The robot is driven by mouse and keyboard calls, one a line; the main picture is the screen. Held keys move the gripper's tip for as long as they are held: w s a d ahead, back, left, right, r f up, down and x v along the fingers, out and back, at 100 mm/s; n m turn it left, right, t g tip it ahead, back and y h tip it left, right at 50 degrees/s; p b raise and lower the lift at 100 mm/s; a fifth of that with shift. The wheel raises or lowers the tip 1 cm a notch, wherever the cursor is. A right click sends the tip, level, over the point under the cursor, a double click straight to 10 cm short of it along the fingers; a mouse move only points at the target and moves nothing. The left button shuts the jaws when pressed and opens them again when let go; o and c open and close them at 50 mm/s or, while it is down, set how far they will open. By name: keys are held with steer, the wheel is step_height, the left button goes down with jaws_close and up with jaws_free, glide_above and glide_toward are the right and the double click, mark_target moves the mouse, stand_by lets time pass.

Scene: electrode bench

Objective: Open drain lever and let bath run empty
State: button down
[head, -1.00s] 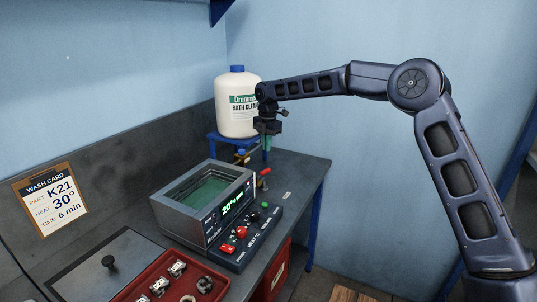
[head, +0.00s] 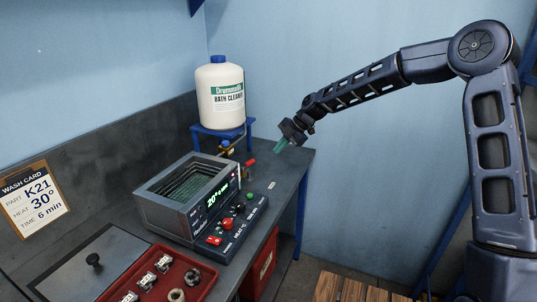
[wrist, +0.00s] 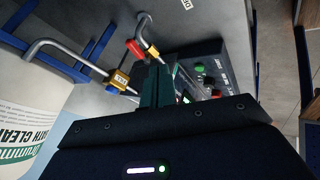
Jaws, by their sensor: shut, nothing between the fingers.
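The bath (head: 150,208) is a grey box on the bench in the head view, with a dark green inside showing grid-like lines. The red drain lever (head: 251,162) is just behind its right end. In the wrist view the red lever (wrist: 135,48) sits by a curved metal pipe, near the fingertips. My gripper (head: 280,147) is shut and empty, above and right of the lever in the head view and apart from it. Its green fingers also show in the wrist view (wrist: 156,85). The drain outlet is not clear.
A cleaner bottle (head: 220,97) stands on a blue stand behind the bath. The control panel (head: 233,228), red parts tray (head: 140,275) and lid (head: 85,265) are in front.

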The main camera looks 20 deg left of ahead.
mark_target(253, 162)
steer(key=s+a+f, duration=0.1)
steer(key=a+f, duration=0.6)
steer(key=a, duration=0.2)
steer(key=shift+s+f, duration=0.15)
steer(key=shift+f, duration=0.05)
stand_by(0.4)
steer(key=shift+w+a+n+g+h, duration=0.3)
steer(key=shift+a+n+g, duration=0.15)
steer(key=shift+n, duration=0.35)
steer(key=shift+w+a+n+g+h, duration=0.25)
steer(key=shift+a+n+g+h, duration=0.15)
steer(key=shift+n, duration=0.4)
steer(key=shift+d, duration=0.15)
